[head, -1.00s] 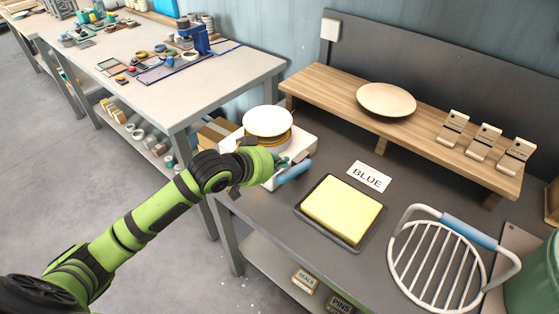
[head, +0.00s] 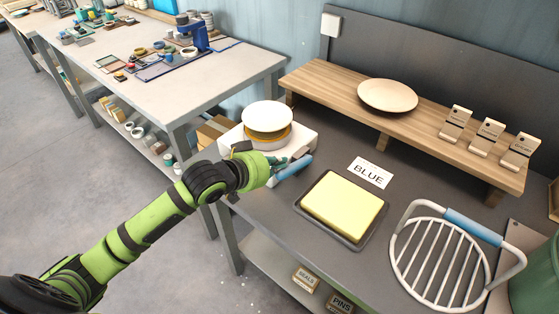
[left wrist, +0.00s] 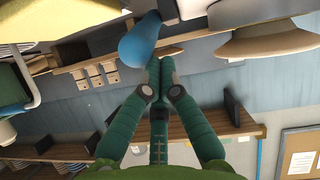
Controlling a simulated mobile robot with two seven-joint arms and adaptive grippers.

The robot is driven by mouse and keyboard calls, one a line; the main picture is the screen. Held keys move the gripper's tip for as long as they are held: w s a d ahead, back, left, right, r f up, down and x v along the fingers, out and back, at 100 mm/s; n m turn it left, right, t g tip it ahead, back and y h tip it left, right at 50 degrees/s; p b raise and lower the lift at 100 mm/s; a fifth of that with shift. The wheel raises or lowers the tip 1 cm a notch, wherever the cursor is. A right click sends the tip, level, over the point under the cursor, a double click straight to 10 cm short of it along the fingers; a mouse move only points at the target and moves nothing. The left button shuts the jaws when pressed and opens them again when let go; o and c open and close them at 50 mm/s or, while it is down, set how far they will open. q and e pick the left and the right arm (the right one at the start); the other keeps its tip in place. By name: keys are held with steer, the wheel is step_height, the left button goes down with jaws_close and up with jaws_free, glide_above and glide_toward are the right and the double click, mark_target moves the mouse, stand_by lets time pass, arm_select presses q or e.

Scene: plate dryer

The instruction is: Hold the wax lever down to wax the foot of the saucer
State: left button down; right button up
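The pale saucer (head: 267,116) rests on an amber round top (head: 270,140) over the white waxing unit (head: 304,141) at the left end of the dark bench. Its foot is hidden. The wax lever has a blue grip (head: 292,168) that sticks out at the unit's front right. My left gripper (head: 283,162) is just left of the grip. In the left wrist view my left gripper (left wrist: 160,62) has its teal fingers together with nothing seen between them. The blue grip (left wrist: 139,40) lies beside their tips; I cannot tell whether they touch. My right gripper is not in view.
A yellow block in a dark tray (head: 378,235), a BLUE card (head: 370,173) and a white wire rack (head: 440,265) are on the bench. A wooden shelf (head: 330,88) behind carries a plate (head: 387,95) and several labelled stands. Bare bench lies between unit and tray.

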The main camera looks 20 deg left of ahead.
arm_select(q)
steer(key=shift+s+a+f+t+h+b, duration=0.2)
steer(key=shift+f+t+b, duration=0.25)
steer(key=shift+f+b, duration=0.45)
steer(key=shift+s+d+f+t+h+b, duration=0.15)
steer(key=shift+s+f+t+b, duration=0.3)
steer(key=shift+b, duration=0.65)
steer(key=shift+s+a+f+t+h+b, duration=0.1)
steer(key=shift+a+f+t+h+b, duration=0.1)
steer(key=shift+f+t+b, duration=0.55)
steer(key=shift+f+b, duration=0.35)
steer(key=shift+b, duration=0.15)
steer(key=shift+s+f, duration=0.2)
steer(key=shift+f, duration=1.15)
